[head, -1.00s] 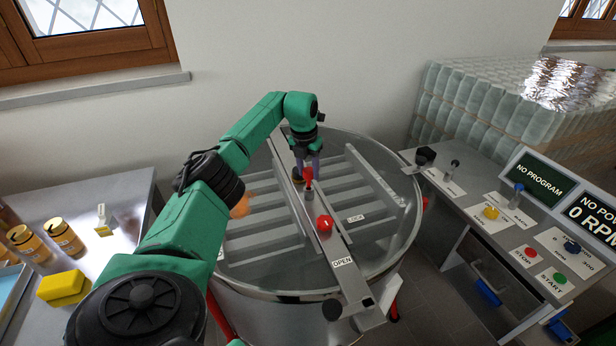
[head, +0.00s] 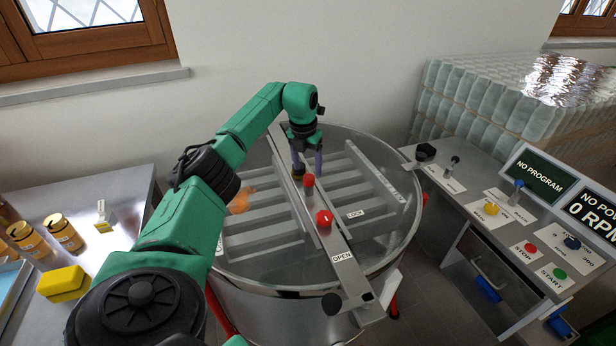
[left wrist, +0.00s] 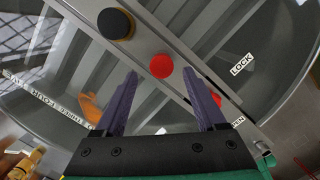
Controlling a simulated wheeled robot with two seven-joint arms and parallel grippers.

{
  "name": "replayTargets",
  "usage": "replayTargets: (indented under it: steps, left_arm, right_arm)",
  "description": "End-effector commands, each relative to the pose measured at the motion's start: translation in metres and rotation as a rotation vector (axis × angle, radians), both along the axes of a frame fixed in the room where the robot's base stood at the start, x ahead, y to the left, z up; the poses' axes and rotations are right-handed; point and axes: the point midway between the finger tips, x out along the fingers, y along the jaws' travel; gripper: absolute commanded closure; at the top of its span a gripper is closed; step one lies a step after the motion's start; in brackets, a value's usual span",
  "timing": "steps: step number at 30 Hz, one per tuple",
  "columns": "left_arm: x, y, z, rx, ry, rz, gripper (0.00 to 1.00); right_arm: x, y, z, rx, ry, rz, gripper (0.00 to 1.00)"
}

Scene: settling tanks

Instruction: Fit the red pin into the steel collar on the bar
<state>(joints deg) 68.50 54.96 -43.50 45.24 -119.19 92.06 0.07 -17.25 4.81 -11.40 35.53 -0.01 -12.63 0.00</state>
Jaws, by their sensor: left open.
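The red pin (head: 308,181) stands upright in the steel collar (head: 309,195) on the bar (head: 341,246), with its red head showing above the collar. In the left wrist view the pin's round red head (left wrist: 161,66) lies ahead of the fingertips, between their lines and apart from both fingers. My left gripper (head: 307,170) is open and empty, just behind and above the pin. Its two purple fingers also show in the left wrist view (left wrist: 162,74). The pin's shank and the collar are hidden under the head in that view. My right gripper is not in view.
A red knob (head: 324,219) sits on the bar nearer me, between the OPEN and LOCK labels. A black knob (left wrist: 116,24) stands beyond the pin. The round tank (head: 392,258) has a raised rim. A control desk (head: 447,207) stands right, a table with jars (head: 65,234) left.

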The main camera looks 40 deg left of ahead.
Motion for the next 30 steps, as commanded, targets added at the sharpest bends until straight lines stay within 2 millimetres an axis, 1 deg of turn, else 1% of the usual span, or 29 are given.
replayTargets:
  steps: [1,3,6,9,13,27,29,30]
  left_arm:
    - [-0.001,0.0,0.011,0.002,-0.008,0.0,0.27]
    - [-0.004,-0.001,0.031,0.001,-0.008,0.001,0.27]
    - [-0.007,-0.002,0.056,0.001,-0.006,0.001,0.27]
    - [-0.01,-0.003,0.072,0.0,-0.002,0.001,0.27]
    - [-0.011,-0.004,0.079,0.0,0.0,0.0,0.27]
    - [-0.011,-0.004,0.079,0.0,0.0,0.0,0.27]
    - [-0.011,-0.004,0.083,0.0,0.0,0.0,0.27]
    - [-0.011,-0.004,0.089,0.0,0.0,0.0,0.27]
  right_arm:
    - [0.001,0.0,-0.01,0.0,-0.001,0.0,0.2]
    - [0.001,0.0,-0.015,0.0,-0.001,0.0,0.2]
    - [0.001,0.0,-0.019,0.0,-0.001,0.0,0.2]
    - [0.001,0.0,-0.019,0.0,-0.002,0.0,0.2]
    - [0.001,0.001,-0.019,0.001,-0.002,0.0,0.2]
    - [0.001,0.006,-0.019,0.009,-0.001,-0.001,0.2]
    - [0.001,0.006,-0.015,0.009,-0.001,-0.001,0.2]
    - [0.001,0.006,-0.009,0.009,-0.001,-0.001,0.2]
